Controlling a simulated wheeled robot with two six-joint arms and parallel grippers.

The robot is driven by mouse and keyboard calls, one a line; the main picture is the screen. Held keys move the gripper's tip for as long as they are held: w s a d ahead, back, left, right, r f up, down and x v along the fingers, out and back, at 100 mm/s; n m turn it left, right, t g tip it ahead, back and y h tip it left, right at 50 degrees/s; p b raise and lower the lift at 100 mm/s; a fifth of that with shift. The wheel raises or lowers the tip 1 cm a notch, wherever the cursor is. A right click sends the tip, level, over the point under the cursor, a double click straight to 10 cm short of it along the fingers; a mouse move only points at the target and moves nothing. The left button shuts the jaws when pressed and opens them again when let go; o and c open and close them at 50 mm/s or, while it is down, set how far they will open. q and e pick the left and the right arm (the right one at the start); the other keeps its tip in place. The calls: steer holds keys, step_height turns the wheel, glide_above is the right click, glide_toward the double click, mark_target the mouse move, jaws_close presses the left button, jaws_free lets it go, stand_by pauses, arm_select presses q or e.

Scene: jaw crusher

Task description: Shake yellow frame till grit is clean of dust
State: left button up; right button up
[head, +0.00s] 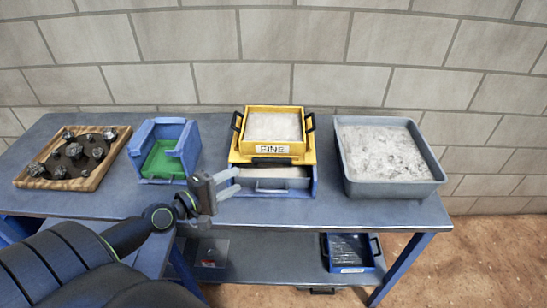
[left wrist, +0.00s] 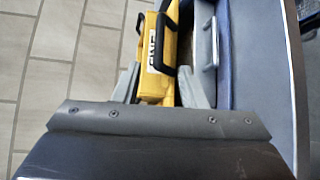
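The yellow frame (head: 305,157), labelled FINE, holds pale grey grit (head: 272,126) and has a black handle on each side. It sits on a blue-sided unit with a grey tray (head: 283,185) at its front. My right gripper is not in view.
A wooden tray (head: 100,172) of dark rocks and a blue bin (head: 187,135) with a green inside stand left. A grey tub (head: 395,188) of pale dusty material stands right. A blue tray (head: 371,262) sits on the lower shelf. The bench front (head: 330,208) is clear.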

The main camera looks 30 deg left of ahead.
mark_target(271, 162)
arm_select(q)
steer(key=p+x, duration=0.2)
steer(key=x, duration=1.3)
steer(key=shift+w+d, duration=0.15)
steer(key=shift+w, duration=0.15)
steer(key=shift+c, duration=0.5)
jaws_close()
